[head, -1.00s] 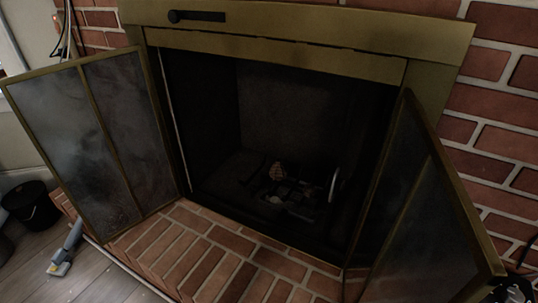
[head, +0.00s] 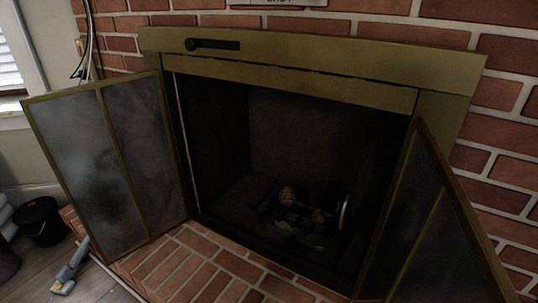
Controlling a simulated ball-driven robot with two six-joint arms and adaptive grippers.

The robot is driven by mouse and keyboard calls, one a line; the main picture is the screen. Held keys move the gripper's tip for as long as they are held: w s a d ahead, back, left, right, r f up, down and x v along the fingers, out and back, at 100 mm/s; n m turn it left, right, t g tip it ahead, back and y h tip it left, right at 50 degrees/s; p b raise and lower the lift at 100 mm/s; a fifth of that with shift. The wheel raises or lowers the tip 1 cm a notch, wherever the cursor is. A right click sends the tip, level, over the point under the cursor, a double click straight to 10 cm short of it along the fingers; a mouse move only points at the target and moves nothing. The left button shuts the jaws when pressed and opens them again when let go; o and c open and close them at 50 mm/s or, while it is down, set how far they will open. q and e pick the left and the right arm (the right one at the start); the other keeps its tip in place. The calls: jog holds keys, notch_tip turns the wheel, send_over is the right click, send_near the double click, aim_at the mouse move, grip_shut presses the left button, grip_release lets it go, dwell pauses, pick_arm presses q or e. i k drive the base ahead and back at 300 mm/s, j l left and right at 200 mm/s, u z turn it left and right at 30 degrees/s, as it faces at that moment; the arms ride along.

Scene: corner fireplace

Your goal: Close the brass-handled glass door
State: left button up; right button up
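The fireplace has two brass-framed glass doors, both swung open. The left glass door (head: 108,160) stands out to the left over the brick hearth, its panes hazy. The right glass door (head: 432,230) swings out toward me at the right, its lower part cut off by the picture edge. No brass handle can be made out on either door. The dark firebox opening (head: 290,150) between them is uncovered. Neither of my grippers is in the head view.
A brass surround with a black slider handle (head: 212,44) tops the opening. The brick hearth (head: 200,262) lies in front. A black bucket (head: 42,220) and a grey tool (head: 70,272) are on the floor at left. Logs (head: 300,205) lie inside the firebox.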

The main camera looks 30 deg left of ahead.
aim_at(74, 129)
jog(key=j+u, duration=0.1)
jog(key=u, duration=0.35)
jog(key=k+j+u, duration=0.1)
jog(key=u, duration=0.4)
jog(key=j+u, duration=0.15)
jog(key=u, duration=0.3)
